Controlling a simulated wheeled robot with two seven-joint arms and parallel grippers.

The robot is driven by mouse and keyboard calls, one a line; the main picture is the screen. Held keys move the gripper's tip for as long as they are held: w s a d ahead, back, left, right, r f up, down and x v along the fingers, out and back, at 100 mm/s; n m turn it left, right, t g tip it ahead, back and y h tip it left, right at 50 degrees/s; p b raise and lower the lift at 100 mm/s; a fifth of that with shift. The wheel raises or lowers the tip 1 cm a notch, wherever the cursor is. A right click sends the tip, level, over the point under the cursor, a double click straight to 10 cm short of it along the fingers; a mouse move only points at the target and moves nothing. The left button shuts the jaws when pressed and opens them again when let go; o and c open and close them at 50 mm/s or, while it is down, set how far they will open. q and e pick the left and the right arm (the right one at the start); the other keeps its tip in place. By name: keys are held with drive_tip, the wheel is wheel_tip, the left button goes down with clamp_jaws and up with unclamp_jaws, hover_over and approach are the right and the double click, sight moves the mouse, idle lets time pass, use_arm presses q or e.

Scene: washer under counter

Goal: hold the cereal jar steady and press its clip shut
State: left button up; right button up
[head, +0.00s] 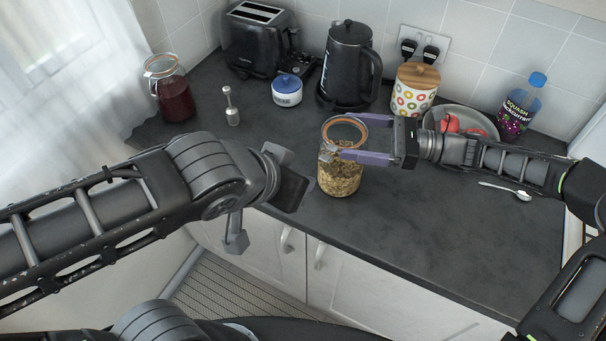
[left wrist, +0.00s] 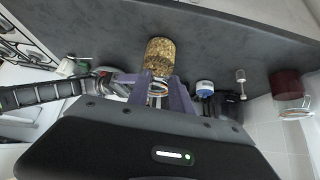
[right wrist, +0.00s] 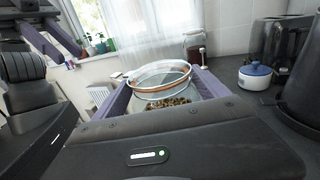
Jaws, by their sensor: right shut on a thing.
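The cereal jar (head: 340,178) is clear glass with brown cereal and an orange-sealed lid (head: 344,130). It stands upright near the counter's front edge. My right gripper (head: 352,138) reaches in from the right and is shut on the jar's upper part, one finger on each side. The jar also shows between its fingers in the right wrist view (right wrist: 168,103). The metal clip (head: 326,153) seems to be on the jar's left side; whether it is fastened I cannot tell. My left gripper (left wrist: 160,82) is open, its fingers apart and pointing at the jar; the head view hides its fingertips.
Behind the jar stand a black kettle (head: 350,68), a toaster (head: 255,40), a blue-lidded pot (head: 287,92) and a spotted canister (head: 411,98). A jar of red contents (head: 174,98) is at the left. A spoon (head: 520,194) lies at the right. The front-right counter (head: 430,240) is clear.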

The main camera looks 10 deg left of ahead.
use_arm(q)
drive_tip(key=w+f+n+g+h, duration=0.2)
drive_tip(key=w+f+g+h, duration=0.5)
drive_tip(key=w+f+g, duration=0.6)
drive_tip(key=a+r+h, duration=0.5)
drive_tip(key=r+h, duration=0.1)
drive_tip(key=h, duration=0.1)
drive_tip(key=shift+r+n+t, duration=0.2)
drive_tip(key=shift+n+t, duration=0.1)
drive_tip(key=shift+t, duration=0.1)
drive_tip(key=shift+s, duration=0.15)
